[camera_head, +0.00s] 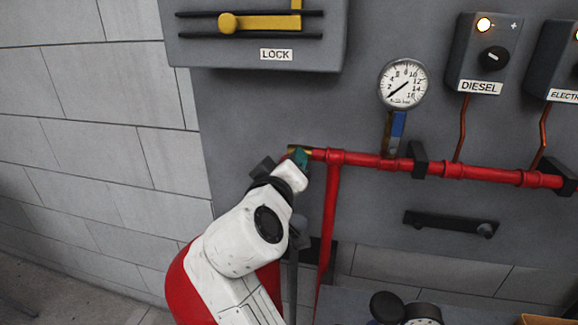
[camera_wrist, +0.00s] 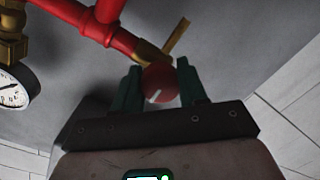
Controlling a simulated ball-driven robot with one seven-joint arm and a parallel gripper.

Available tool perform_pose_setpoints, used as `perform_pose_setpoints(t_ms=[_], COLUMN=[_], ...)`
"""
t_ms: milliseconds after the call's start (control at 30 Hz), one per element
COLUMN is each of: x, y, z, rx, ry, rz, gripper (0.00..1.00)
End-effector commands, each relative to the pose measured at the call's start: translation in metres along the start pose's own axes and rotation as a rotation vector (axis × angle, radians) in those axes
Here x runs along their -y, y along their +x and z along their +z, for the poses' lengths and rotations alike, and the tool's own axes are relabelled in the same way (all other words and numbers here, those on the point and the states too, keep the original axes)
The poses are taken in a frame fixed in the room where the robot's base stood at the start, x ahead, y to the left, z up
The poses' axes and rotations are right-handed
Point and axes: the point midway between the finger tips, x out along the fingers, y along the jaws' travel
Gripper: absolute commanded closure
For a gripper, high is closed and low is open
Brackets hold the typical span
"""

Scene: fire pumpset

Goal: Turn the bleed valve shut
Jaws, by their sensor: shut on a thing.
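The bleed valve's red round knob (camera_wrist: 158,84), with a white mark on its face, sits at the brass end of the red pipe (camera_wrist: 90,22). A thin brass spout (camera_wrist: 178,36) sticks out beside it. My gripper (camera_wrist: 160,73) has its two green fingers on either side of the knob and is shut on it. In the head view my gripper (camera_head: 300,158) is at the pipe's left end, where a bit of the brass fitting (camera_head: 294,150) shows. The knob is hidden behind my gripper there.
A pressure gauge (camera_head: 403,84) with a blue-handled valve (camera_head: 397,126) stands above the pipe. Control boxes marked DIESEL (camera_head: 478,55) and ELECTRIC (camera_head: 557,62) are to the right. A LOCK panel (camera_head: 258,50) hangs above. A black bracket (camera_head: 450,223) is below the pipe.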

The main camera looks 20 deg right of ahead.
Motion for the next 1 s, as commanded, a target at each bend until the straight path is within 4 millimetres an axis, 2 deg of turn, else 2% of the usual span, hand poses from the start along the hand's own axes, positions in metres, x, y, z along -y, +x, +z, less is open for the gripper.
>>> perform_pose_setpoints(t_ms=[67, 100, 333, 667, 767, 1000], x=[0.002, 0.002, 0.001, 0.001, 0.002, 0.002], y=[0.001, 0.001, 0.000, -0.004, -0.015, -0.061], z=[0.003, 0.003, 0.002, 0.001, 0.000, 0.001], rx=[0.007, 0.007, 0.004, 0.000, -0.002, -0.003], ry=[-0.002, -0.002, -0.002, -0.001, -0.001, -0.001], rz=[-0.004, -0.004, -0.002, -0.001, -0.002, -0.004], gripper=[0.89, 0.56, 0.34, 0.33, 0.33, 0.33])
